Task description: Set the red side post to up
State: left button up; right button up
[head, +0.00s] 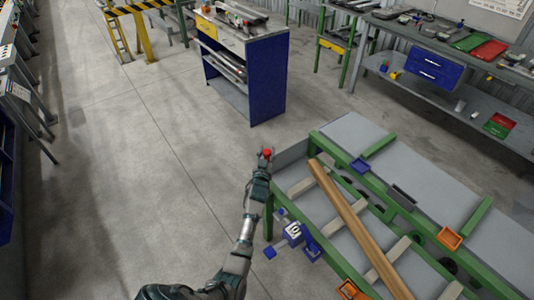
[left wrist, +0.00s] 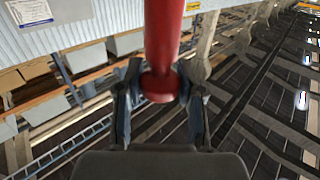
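The red side post (head: 267,153) shows as a small red end at the table's near left corner in the head view. In the left wrist view the red post (left wrist: 163,35) runs down from the top edge to a rounded, wider end. My left gripper (head: 264,160) is at the post, with its arm reaching up from the bottom. In the left wrist view the fingers of my left gripper (left wrist: 159,92) stand on both sides of the post and appear closed on it. The post's mount is hidden. My right gripper is not in view.
The green-framed runout table (head: 352,128) fills the lower right, with a long wooden beam (head: 352,215) across its slats. A blue cabinet (head: 267,82) stands behind. The floor at left is clear.

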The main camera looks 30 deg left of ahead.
pick_arm(q)
jog(key=o, duration=0.4)
jog(key=shift+r, duration=0.35)
jog(key=shift+f, duration=0.15)
jog(key=shift+s+d+f, duration=0.1)
jog(key=shift+s+d, duration=0.05)
jog(key=shift+s, duration=0.15)
jog(key=v, duration=1.1)
jog(key=shift+s+d, duration=0.1)
jog(key=shift+s, duration=0.05)
